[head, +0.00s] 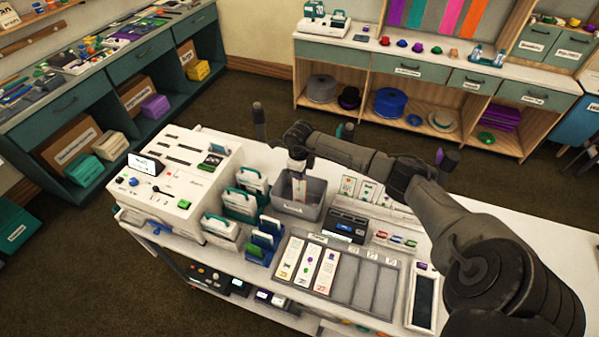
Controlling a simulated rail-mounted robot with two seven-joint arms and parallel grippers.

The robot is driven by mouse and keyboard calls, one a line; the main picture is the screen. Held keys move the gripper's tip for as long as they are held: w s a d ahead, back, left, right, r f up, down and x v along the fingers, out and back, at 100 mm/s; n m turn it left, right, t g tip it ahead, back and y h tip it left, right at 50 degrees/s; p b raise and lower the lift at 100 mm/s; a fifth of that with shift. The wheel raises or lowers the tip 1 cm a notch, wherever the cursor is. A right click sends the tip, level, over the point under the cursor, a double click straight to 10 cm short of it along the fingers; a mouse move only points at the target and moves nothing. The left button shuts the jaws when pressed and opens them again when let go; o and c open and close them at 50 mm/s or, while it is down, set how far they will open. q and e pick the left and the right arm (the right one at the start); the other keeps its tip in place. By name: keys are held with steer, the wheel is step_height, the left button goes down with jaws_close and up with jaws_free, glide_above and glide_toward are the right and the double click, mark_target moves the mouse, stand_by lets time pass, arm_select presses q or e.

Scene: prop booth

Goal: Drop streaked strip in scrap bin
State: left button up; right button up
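The grey scrap bin (310,211) stands on the white bench, with a small label on its front wall. My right arm reaches in from the right, and its gripper (297,166) points down over the bin's opening. A narrow pale strip (300,188) shows upright just below the fingers, inside the bin's outline. It is too small to tell whether the fingers hold it or whether it has streaks. My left gripper is not in view.
A white machine (178,178) stands left of the bin. A black box (346,226) stands right of the bin.

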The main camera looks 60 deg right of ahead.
steer(key=o, duration=0.3)
step_height(320, 180, up, 14)
steer(key=shift+f+b, duration=0.1)
steer(key=shift+b, duration=0.65)
stand_by(0.7)
